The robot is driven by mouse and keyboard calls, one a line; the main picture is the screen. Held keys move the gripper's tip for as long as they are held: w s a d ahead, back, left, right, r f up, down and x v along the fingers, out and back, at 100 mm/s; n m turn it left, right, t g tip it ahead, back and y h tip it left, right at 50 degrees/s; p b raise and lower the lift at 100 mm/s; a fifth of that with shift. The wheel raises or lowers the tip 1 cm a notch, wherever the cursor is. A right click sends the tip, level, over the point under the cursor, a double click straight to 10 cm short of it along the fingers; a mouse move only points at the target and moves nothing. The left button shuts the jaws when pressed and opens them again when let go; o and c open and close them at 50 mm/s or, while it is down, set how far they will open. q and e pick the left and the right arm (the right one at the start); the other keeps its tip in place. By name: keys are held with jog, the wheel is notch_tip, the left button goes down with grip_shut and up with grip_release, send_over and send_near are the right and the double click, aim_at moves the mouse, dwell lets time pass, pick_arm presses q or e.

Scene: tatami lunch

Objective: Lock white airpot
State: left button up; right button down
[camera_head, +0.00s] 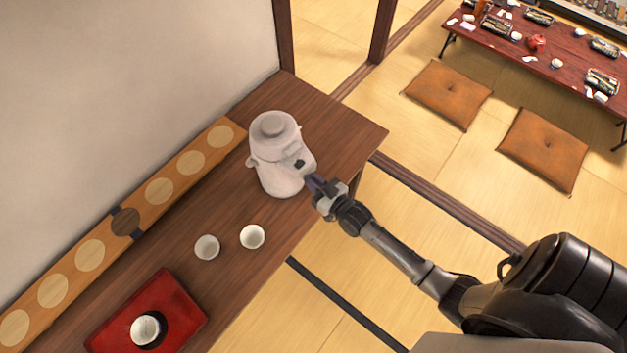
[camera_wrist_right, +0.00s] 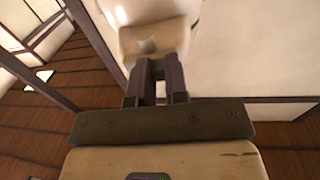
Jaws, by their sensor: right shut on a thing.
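The white airpot (camera_head: 272,160) stands upright on the brown wooden counter, with a round lid on top and a spout head at its right with a small dark part on it. My right gripper (camera_head: 313,182) reaches in from the right, its fingers at the end of that spout head. In the right wrist view, the fingers (camera_wrist_right: 160,72) are close together against a pale part of the airpot (camera_wrist_right: 155,40). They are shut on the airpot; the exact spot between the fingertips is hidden. My left gripper is not in view.
Two white cups (camera_head: 207,247) (camera_head: 252,236) stand on the counter (camera_head: 330,125) in front of the airpot. A red tray (camera_head: 180,295) holds another cup (camera_head: 146,328). A wooden strip with round discs (camera_head: 90,255) runs along the wall. Cushions (camera_head: 447,94) and a low table (camera_head: 545,65) are beyond.

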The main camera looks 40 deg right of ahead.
jog(key=shift+d, duration=1.35)
jog(key=c, duration=1.1)
grip_release()
jog(key=s, duration=1.3)
jog(key=shift+s+d, duration=0.25)
jog(key=shift+s, duration=0.1)
